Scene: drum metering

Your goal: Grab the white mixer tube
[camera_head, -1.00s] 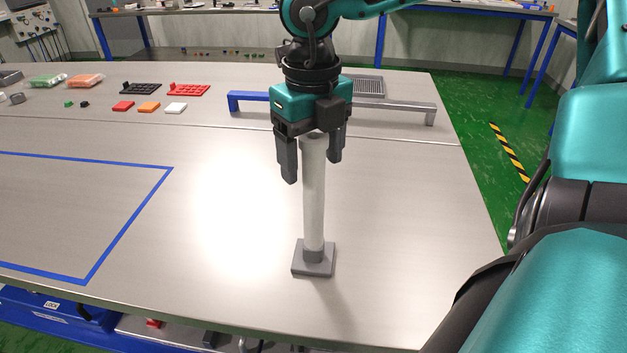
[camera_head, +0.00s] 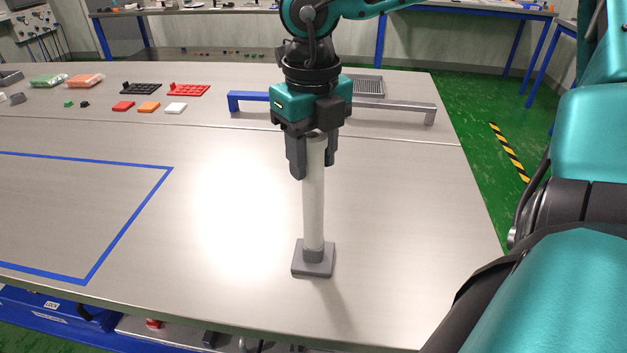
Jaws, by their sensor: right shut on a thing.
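The white mixer tube (camera_head: 314,208) stands upright in a grey square base (camera_head: 313,262) on the metal table. My right gripper (camera_head: 315,168) points down from above and is shut on the upper part of the tube, one finger on each side. The tube's top end is partly hidden by the gripper. The base rests flat on the table. My left gripper is not in view.
A blue and grey rail (camera_head: 400,105) lies behind the gripper. A blue-taped outline (camera_head: 130,222) marks the left. The table around the base is clear.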

